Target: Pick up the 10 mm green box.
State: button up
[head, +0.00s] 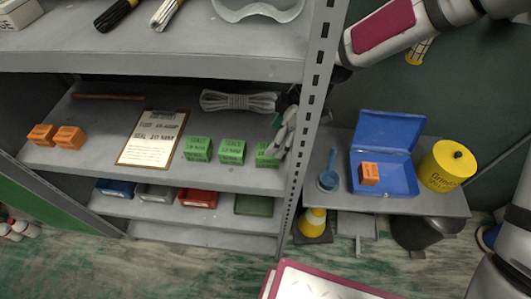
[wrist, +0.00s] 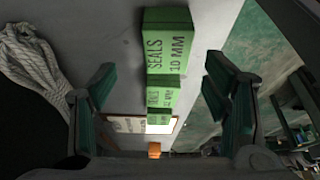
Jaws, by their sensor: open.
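The 10 mm green box (wrist: 168,50) is nearest in the wrist view, with "SEALS 10 MM" printed in black on it. Two more green boxes (wrist: 162,92) stand in line behind it. In the head view three green boxes stand in a row on the middle shelf, and the rightmost box (head: 266,155) is partly hidden by my gripper (head: 284,132). My gripper also shows in the wrist view (wrist: 158,72), its two green-padded fingers spread on either side of the row. It is open and empty; I cannot tell whether the nearest box lies between the fingertips.
The perforated shelf post (head: 309,120) stands close right of my gripper. A clipboard (head: 152,138), coiled rope (head: 238,101) and orange boxes (head: 68,137) share the shelf. The upper shelf (head: 180,55) overhangs. A blue case (head: 385,178) sits on the side table.

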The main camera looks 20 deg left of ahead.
jog(key=shift+x, duration=1.2)
jog(key=p+x, duration=0.1)
jog(key=x, duration=0.3)
jog(key=shift+s+p, duration=0.1)
jog(key=shift+p, duration=0.2)
jog(key=shift+a+f, duration=0.15)
jog(key=shift+f, duration=0.4)
jog(key=c, duration=1.3)
